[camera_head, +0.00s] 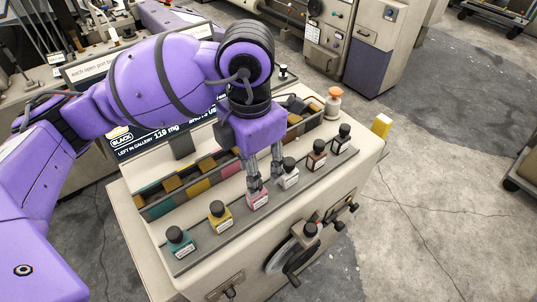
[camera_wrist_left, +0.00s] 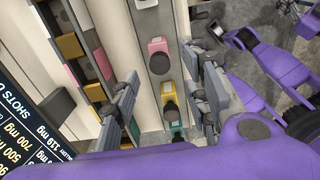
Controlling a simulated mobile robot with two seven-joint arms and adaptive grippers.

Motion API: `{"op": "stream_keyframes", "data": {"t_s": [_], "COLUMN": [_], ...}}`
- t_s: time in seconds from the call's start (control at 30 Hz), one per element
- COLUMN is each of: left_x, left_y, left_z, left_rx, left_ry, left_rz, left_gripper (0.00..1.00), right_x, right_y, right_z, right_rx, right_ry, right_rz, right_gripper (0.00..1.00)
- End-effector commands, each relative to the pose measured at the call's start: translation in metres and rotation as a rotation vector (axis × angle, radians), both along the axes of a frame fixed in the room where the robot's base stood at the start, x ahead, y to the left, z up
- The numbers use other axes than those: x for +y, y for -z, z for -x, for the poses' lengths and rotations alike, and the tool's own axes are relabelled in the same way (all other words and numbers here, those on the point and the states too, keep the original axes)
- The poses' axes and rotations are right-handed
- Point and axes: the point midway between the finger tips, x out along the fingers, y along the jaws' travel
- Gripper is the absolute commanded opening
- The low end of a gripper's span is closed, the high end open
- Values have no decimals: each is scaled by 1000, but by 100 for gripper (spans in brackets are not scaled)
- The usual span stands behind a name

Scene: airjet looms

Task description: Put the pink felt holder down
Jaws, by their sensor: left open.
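The pink felt holder (camera_head: 258,200) is a small pink-labelled bottle standing on the grey front strip of the machine. In the left wrist view its pink body and dark cap (camera_wrist_left: 160,58) show ahead of the gap between my left fingers. My left gripper (camera_head: 265,178) is open just above and beside it; one finger hides its cap in the head view. The open fingers also show in the left wrist view (camera_wrist_left: 165,98), with nothing held between them. A purple arm of mine (camera_wrist_left: 262,55) shows at the right there; its fingers are unclear.
Teal (camera_head: 180,241) and yellow (camera_head: 220,216) holders stand left of the pink one; white (camera_head: 288,173), brown (camera_head: 317,155) and black (camera_head: 341,139) ones stand right. A tray of coloured felt pieces (camera_head: 203,186) lies behind. A handwheel (camera_head: 290,254) juts from the front.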

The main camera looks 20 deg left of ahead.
Motion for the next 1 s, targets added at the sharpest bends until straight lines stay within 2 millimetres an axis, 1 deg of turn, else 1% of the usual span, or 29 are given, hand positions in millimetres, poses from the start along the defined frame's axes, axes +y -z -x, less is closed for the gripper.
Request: {"op": "stream_keyframes", "data": {"t_s": [0.03,0.1,0.2,0.3,0.47,1.0], "left_x": [0,0,0,0,0,0], "left_y": [-12,-25,-39,-48,-53,-53], "left_z": [-1,-1,-1,0,0,0], "left_rx": [-6,-4,-2,-1,1,1], "left_ry": [0,1,0,0,0,0], "left_rz": [-1,-1,0,-1,-1,-1], "left_gripper": [42,42,42,42,42,42], "right_x": [0,0,0,0,0,0], "right_y": [-1,-2,-2,-2,-1,-2], "right_z": [-1,-1,-1,-1,1,0], "right_rx": [-2,-3,-3,-2,0,-1], "right_ry": [0,0,1,1,1,0], "right_rz": [0,0,-1,-1,-1,0], "right_gripper": [0,0,0,0,0,0]}}
